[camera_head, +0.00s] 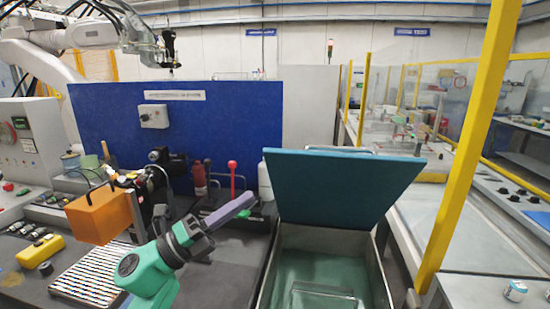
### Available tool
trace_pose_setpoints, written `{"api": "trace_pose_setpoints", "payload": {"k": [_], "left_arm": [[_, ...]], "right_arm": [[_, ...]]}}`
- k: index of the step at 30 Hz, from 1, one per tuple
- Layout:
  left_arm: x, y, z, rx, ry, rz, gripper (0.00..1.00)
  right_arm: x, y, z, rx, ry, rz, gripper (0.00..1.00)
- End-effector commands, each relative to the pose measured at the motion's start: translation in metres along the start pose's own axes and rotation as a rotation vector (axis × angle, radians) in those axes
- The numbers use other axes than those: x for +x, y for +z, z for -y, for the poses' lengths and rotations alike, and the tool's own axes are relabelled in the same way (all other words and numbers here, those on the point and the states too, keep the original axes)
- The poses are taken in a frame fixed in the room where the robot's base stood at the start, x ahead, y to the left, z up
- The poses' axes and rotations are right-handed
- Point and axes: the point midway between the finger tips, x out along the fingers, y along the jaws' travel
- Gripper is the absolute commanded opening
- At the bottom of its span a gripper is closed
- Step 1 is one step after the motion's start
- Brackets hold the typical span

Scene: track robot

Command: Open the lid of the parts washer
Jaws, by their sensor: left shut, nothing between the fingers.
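The parts washer is an open metal tub (268,282) at the lower middle right, with a green-tinted inside and a wire basket (322,298) low in it. Its blue-teal lid (345,185) stands raised above the tub's far edge, and the opening below is uncovered. My left gripper (240,203), on the green and dark arm from the lower left, points up and to the right. Its purple-grey fingers are shut with nothing between them. The fingertips are left of the lid, with a visible gap between them. My right gripper is not in view.
A dark workbench on the left holds an orange box (100,213), a yellow object (40,250), a striped plate (95,275) and a red bottle (199,178). A blue panel (220,125) stands behind. A yellow post (460,165) and a grey counter are at the right.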

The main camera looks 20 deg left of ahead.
Motion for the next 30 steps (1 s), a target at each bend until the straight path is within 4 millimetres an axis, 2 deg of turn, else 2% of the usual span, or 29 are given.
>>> {"api": "trace_pose_setpoints", "payload": {"k": [1, 9, 12, 17, 30], "left_arm": [[0.015, 0.004, 0.007, 0.000, -0.003, 0.001, 0.00], [0.074, 0.004, 0.007, -0.001, -0.002, 0.002, 0.00], [0.087, 0.018, 0.006, -0.001, -0.001, 0.003, 0.00], [0.096, 0.028, 0.002, -0.001, 0.001, 0.002, 0.00], [0.099, 0.031, 0.001, 0.000, 0.000, 0.002, 0.00]], "right_arm": [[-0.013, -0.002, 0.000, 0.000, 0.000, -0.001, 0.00], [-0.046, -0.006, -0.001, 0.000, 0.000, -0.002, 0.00], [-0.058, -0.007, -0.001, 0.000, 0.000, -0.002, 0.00], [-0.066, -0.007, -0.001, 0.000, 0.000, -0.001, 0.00], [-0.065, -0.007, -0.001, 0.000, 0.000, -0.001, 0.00]]}}
